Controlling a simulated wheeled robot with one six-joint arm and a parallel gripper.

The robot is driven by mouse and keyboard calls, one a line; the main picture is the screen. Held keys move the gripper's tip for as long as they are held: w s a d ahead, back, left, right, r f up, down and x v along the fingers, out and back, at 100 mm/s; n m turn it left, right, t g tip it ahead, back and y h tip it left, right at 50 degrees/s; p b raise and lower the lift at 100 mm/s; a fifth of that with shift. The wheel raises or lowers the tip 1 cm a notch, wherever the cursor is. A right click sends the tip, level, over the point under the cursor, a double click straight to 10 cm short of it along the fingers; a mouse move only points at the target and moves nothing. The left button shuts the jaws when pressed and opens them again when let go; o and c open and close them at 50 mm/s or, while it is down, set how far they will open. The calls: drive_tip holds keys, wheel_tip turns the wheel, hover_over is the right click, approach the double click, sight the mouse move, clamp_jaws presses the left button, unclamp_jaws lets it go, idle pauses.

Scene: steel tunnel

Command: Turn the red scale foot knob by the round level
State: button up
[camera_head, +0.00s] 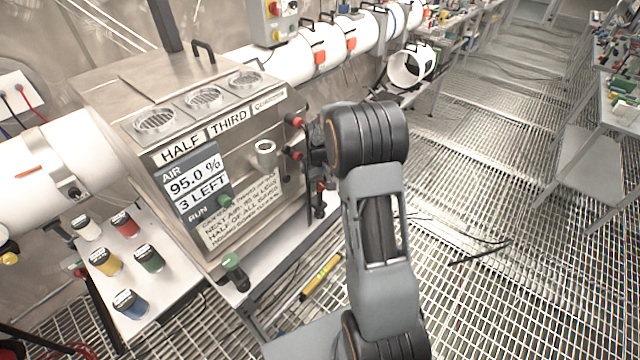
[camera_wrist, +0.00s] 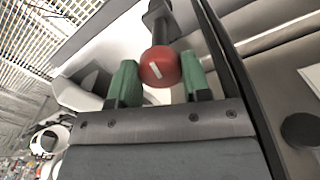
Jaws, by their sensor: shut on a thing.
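The red knob (camera_wrist: 160,65) is round, with a short white mark on its face and a dark stem behind it. It shows in the middle of the wrist view. My gripper (camera_wrist: 159,78) has green fingertips, one on each side of the knob, and is shut on it. In the head view my arm hides the gripper's fingers at the right side of the steel cabinet. Red-tipped black handles (camera_head: 293,121) show there beside my wrist. I cannot make out the round level for certain in either view.
The steel cabinet (camera_head: 120,85) has a display and round top openings. A white shelf (camera_head: 100,295) at its left holds several colored cans. A yellow spirit level (camera_head: 322,276) lies below. Grated floor (camera_head: 480,130) is open to the right, with a dark thin object on it.

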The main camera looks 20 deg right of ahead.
drive_tip(key=shift+m, duration=1.3)
drive_tip(key=o, duration=0.9)
wheel_tip(320, 180, up, 14)
drive_tip(key=shift+f+b, duration=0.1)
drive_tip(key=shift+b, duration=0.85)
drive_tip(key=shift+w, duration=0.1)
drive_tip(key=s+a+t, duration=0.1)
drive_tip(key=s+a, duration=0.2)
drive_tip(key=s, duration=0.4)
drive_tip(key=s+a+n+t, duration=0.1)
drive_tip(key=s+a+t, duration=0.1)
drive_tip(key=s+a, duration=0.2)
drive_tip(key=s+a+n+t, duration=0.1)
drive_tip(key=s+a, duration=0.2)
drive_tip(key=s, duration=0.8)
drive_tip(key=shift+a+r, duration=0.25)
drive_tip(key=shift+a, duration=0.05)
